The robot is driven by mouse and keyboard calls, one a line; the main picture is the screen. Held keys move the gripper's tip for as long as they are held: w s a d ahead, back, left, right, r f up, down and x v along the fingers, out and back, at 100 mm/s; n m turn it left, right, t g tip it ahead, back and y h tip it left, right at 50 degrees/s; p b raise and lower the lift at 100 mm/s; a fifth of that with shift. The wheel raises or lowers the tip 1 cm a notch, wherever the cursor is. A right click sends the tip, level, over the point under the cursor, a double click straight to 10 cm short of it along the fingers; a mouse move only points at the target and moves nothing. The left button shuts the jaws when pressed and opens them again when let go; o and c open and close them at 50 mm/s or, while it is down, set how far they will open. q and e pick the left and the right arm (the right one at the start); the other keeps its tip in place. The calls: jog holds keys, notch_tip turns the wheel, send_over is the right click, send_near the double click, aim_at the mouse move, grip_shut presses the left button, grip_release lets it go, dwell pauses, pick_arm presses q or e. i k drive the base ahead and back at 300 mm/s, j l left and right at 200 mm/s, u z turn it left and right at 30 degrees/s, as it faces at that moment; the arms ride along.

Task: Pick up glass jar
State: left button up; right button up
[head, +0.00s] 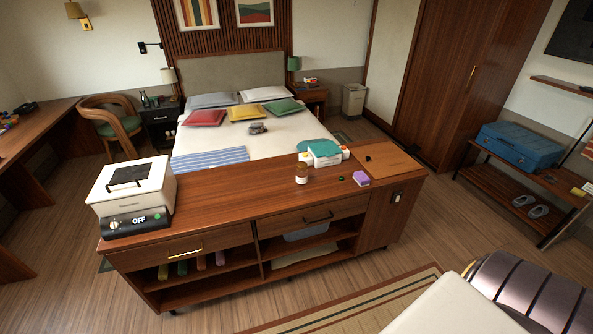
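A small jar (301,174) with amber-brown sides and a pale band stands upright on top of the wooden cabinet (235,199), near the middle of the picture. It looks like the glass jar, and nothing covers it. Neither of my grippers is in view. Only a white and dark ribbed part at the bottom right shows, likely my own arm, and no fingers show on it.
Behind and right of the jar is a teal-and-white item (324,152) with small bottles. A white appliance (132,194) marked OFF fills the left end. The cabinet top between is clear.

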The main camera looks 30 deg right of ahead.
aim_at(301, 176)
jog(key=i+z, duration=0.2)
jog(key=i, duration=0.25)
jog(key=i+j+z, duration=0.2)
jog(key=i, duration=0.2)
jog(key=i+j+z, duration=0.2)
jog(key=i, duration=0.25)
